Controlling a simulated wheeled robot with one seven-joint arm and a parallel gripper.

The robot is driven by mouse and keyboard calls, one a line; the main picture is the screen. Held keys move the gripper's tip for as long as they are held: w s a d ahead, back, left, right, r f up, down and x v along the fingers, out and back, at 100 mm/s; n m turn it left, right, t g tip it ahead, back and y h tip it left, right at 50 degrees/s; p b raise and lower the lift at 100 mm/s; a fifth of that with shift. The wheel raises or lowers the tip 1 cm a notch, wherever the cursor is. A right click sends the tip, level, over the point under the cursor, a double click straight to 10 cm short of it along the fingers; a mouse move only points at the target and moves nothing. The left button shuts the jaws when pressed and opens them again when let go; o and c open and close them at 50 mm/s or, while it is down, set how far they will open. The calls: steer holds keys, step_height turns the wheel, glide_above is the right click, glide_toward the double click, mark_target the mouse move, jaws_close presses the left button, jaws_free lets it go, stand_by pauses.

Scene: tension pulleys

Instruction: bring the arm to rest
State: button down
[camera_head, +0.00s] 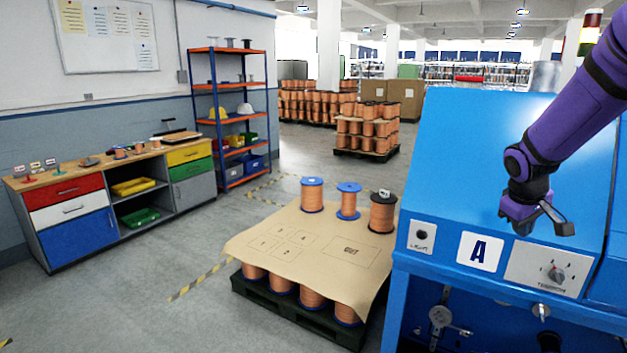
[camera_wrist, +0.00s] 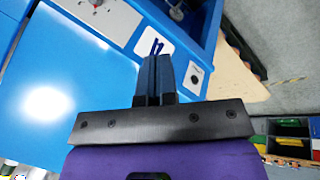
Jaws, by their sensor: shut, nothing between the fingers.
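My arm is purple and reaches in from the upper right in the head view, in front of the blue machine (camera_head: 480,140). My gripper (camera_head: 562,226) hangs at its end, near the machine's front panel and above the tension knob (camera_head: 556,272). In the wrist view the two dark fingers of my gripper (camera_wrist: 157,62) lie side by side, shut, with nothing held. The blue machine (camera_wrist: 75,85) fills the left of that view, with its white "A" label (camera_wrist: 153,45) beyond the fingertips. Whether the gripper touches the panel cannot be told.
A paper-covered pallet of copper spools (camera_head: 262,250) stands left of the machine, with several spools on top. A drawer bench (camera_head: 70,205) and an orange-blue shelf (camera_head: 232,110) stand along the left wall. The floor between bench and pallet is clear.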

steer(key=s+a+r+m+t+y, duration=0.2)
steer(key=s+a+r, duration=0.7)
steer(key=s+r, duration=0.3)
steer(key=s+a, duration=0.3)
steer(key=s, duration=0.5)
steer(key=s+a+r+m+y, duration=0.1)
steer(key=s+a, duration=0.3)
steer(key=s, duration=0.4)
steer(key=shift+s+a+t+y, duration=0.15)
steer(key=shift+s+t+y, duration=0.15)
steer(key=shift+t, duration=0.1)
